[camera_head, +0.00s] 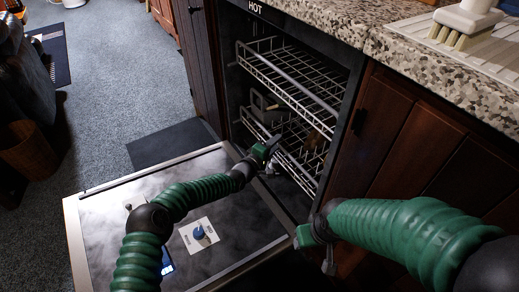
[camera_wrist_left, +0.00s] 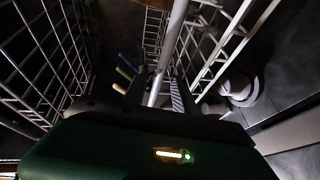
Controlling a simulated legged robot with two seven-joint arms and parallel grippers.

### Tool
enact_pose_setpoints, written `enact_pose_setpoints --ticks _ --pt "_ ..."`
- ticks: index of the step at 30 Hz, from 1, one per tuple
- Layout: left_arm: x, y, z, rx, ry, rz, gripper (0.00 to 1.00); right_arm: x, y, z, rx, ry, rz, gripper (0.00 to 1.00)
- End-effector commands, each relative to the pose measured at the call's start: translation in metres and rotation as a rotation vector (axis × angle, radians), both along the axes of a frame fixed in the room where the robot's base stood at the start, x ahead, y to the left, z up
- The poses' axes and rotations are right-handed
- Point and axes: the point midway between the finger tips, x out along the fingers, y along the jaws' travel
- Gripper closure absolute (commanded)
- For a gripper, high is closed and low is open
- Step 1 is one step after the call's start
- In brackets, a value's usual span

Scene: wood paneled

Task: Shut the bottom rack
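The bottom rack (camera_head: 298,174) is a grey wire rack low in the open dishwasher, its front edge near the opening. Dishes inside it are dark and hard to make out. My left gripper (camera_head: 271,148) is at the rack's front edge. In the left wrist view, a light metal rail (camera_wrist_left: 165,60) runs between the fingers of my left gripper (camera_wrist_left: 155,92), which look apart. I cannot tell whether they touch the rail. My right gripper (camera_head: 328,264) hangs low at the right side of the opening, apart from the rack; its fingers are unclear.
The dishwasher door (camera_head: 125,210) lies lowered beneath my left arm. The top rack (camera_head: 290,75) is above the bottom rack. A granite counter (camera_head: 415,50) with a brush (camera_head: 466,22) is at the upper right. Wooden cabinets (camera_head: 405,140) flank the opening.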

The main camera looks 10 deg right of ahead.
Motion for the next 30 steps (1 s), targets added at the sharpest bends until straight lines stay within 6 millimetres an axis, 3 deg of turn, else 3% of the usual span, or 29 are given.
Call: enact_pose_setpoints --ticks 1,3,11,16,30 --pt "-0.009 0.01 0.014 0.002 0.005 0.002 0.67 0.0 0.0 0.024 0.0 0.0 0.0 0.42" --pt "-0.022 0.024 0.017 0.003 0.005 0.003 0.67 0.0 0.0 0.038 0.0 0.0 0.0 0.42" --pt "-0.071 0.071 0.024 0.002 0.005 0.004 0.67 0.0 0.0 0.077 0.0 0.0 0.0 0.42" --pt "-0.086 0.085 0.023 0.002 0.003 0.001 0.67 0.0 0.0 0.084 0.0 0.0 0.0 0.42" --pt "-0.088 0.086 0.021 0.004 0.002 0.0 0.67 0.0 0.0 0.083 0.0 0.001 0.0 0.42"
